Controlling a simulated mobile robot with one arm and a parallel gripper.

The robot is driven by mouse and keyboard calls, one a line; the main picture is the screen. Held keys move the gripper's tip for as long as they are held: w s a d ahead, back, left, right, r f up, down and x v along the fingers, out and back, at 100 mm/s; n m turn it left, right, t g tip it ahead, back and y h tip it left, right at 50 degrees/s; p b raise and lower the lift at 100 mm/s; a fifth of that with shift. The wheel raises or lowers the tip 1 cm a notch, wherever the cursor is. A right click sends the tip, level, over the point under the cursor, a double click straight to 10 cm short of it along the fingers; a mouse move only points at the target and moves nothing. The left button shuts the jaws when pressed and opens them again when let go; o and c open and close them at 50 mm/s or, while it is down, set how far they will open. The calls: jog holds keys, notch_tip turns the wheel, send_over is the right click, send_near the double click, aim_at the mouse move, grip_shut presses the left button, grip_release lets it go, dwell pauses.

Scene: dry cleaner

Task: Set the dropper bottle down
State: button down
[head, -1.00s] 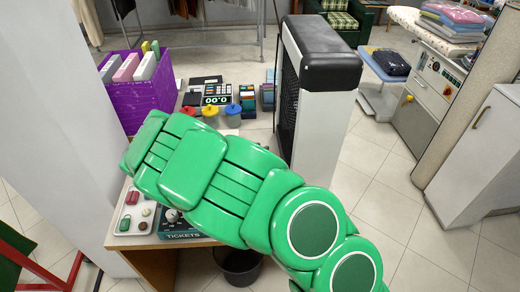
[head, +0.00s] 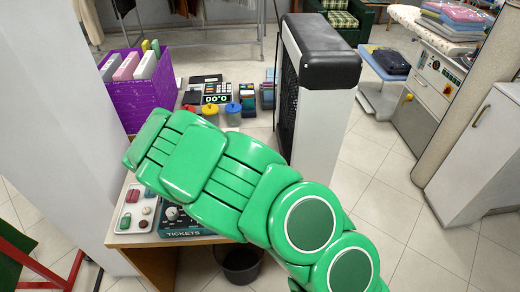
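I do not see the dropper bottle in the head view; my green arm covers the middle of the counter (head: 200,240) and may hide it. My gripper is not visible either, being hidden beyond the end of the arm. Whether it holds anything does not show.
Small lidded containers, one blue (head: 233,115), stand behind my arm near a calculator-like device (head: 217,93). A purple box (head: 140,100) of files is at left. A tall black-topped unit (head: 320,60) bounds the right.

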jog(key=shift+s+d+f, duration=0.1)
jog(key=shift+s+f, duration=0.1)
jog(key=shift+f, duration=0.35)
jog(key=shift+s+f, duration=0.15)
jog(key=shift+f, duration=0.35)
jog(key=c, duration=0.8)
grip_release()
jog(key=shift+f, duration=0.1)
jog(key=shift+w+r, duration=0.1)
jog(key=shift+r, duration=0.8)
notch_tip(320, 180, up, 8)
jog(key=w+a+r+n+t+y, duration=0.1)
jog(key=w+a+r+n+y, duration=0.2)
jog(key=w+a+r, duration=0.2)
jog(key=w+a+r+n+t+y, duration=0.1)
jog(key=w+a+r+n+y, duration=0.2)
jog(key=w+r, duration=0.5)
notch_tip(320, 180, up, 6)
jog(key=shift+w+a+f+n+y, duration=0.15)
jog(key=shift+w+a+n+y, duration=0.25)
jog(key=shift+a+y, duration=0.6)
